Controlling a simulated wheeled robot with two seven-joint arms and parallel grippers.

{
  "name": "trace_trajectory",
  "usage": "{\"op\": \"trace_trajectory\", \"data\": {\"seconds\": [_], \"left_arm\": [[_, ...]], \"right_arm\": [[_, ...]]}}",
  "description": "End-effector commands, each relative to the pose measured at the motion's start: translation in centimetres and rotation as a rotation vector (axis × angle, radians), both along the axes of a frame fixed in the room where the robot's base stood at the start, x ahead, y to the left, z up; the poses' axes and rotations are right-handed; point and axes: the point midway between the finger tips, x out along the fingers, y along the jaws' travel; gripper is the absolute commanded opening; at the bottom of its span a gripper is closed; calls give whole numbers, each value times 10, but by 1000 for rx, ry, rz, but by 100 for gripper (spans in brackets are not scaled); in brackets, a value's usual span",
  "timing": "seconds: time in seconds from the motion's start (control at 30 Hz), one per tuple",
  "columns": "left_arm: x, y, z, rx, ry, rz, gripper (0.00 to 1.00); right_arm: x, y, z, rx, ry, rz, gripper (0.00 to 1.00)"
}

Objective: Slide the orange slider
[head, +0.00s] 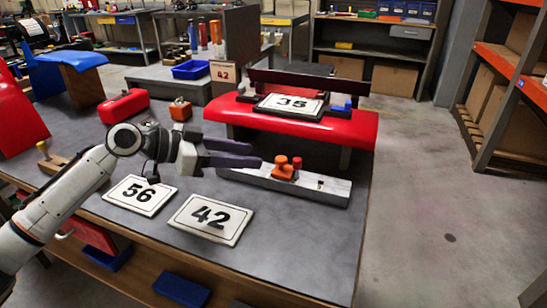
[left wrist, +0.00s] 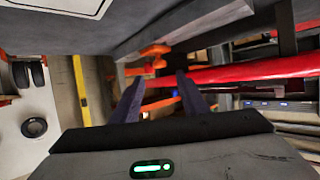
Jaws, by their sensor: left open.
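The orange slider (head: 283,171) sits on a pale grey rail (head: 324,189) near the right end of the table. A small orange-red knob stands beside it on the rail. In the left wrist view an orange part that looks like the slider (left wrist: 154,51) shows ahead of the fingers, next to a grey bar. My left gripper (head: 257,156) is open, with its dark fingers pointing right toward the slider. In the head view its fingertips are just left of the slider, over the rail's left part, with a small gap. My right gripper is in neither view.
A red curved panel (head: 345,127) with a "35" plate (head: 290,104) stands behind the rail. Plates marked "56" (head: 140,195) and "42" (head: 210,219) lie in front. A red toolbox (head: 123,106) and a small orange object (head: 180,110) stand behind my left arm. The front right tabletop is clear.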

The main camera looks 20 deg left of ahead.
Motion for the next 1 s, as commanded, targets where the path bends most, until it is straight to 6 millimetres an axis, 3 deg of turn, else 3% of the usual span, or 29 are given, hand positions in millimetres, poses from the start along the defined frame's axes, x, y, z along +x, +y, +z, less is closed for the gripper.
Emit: {"op": "trace_trajectory", "data": {"seconds": [0.33, 0.77, 0.83, 1.0], "left_arm": [[38, -42, -23, -3, 1, -1, 40], [47, -51, -29, 1, 1, 0, 40], [47, -51, -29, 1, 1, 0, 34], [47, -51, -29, 1, 1, 0, 5]], "right_arm": [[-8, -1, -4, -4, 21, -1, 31], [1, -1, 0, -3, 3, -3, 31], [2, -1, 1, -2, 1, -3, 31], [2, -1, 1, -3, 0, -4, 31]]}}
